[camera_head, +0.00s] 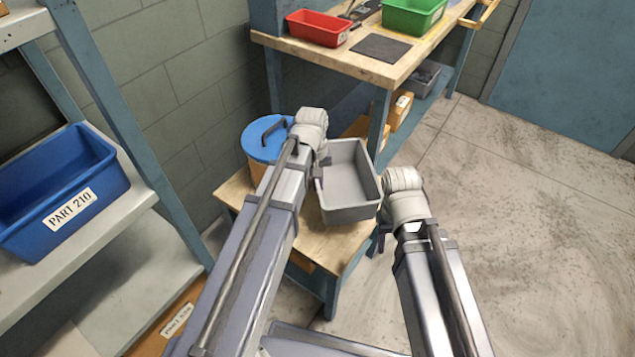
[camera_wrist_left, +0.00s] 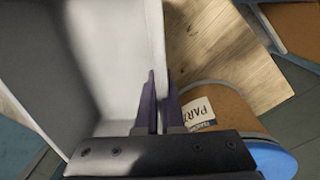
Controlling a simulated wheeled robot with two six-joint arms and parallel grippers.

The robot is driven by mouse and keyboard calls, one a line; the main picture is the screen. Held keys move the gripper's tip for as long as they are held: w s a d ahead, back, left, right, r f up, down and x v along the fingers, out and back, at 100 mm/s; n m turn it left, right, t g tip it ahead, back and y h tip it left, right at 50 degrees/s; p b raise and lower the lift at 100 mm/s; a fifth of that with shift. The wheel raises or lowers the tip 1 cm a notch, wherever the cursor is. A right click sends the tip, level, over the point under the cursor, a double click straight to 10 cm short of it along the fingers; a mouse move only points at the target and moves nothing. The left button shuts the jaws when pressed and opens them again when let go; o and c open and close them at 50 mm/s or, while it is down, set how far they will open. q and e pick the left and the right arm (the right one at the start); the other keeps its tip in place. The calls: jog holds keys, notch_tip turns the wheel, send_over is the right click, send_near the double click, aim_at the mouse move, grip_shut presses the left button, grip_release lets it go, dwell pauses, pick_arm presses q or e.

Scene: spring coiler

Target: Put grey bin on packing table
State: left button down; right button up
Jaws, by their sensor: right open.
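The grey bin (camera_head: 348,183) is open-topped, looks empty and is over a small wooden stand, upright or nearly so; I cannot tell whether it touches the stand. My left gripper (camera_head: 319,165) is at its left side. In the left wrist view the left gripper's fingers (camera_wrist_left: 160,100) are close together, with the bin's pale wall (camera_wrist_left: 156,40) between them. My right gripper (camera_head: 382,236) is open beside the bin's right side, partly hidden by its own wrist. The packing table (camera_head: 335,60), wooden-topped with blue legs, stands behind.
The small wooden stand (camera_head: 320,245) also holds a blue-lidded container (camera_head: 262,145) next to my left wrist. On the packing table are a red bin (camera_head: 318,28), a green bin (camera_head: 413,15) and a dark mat (camera_head: 381,48). A shelf with a blue bin (camera_head: 60,190) is left. Floor at right is clear.

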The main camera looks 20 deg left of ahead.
notch_tip(320, 180, up, 20)
jog(key=p, duration=1.8)
jog(key=shift+p, duration=0.4)
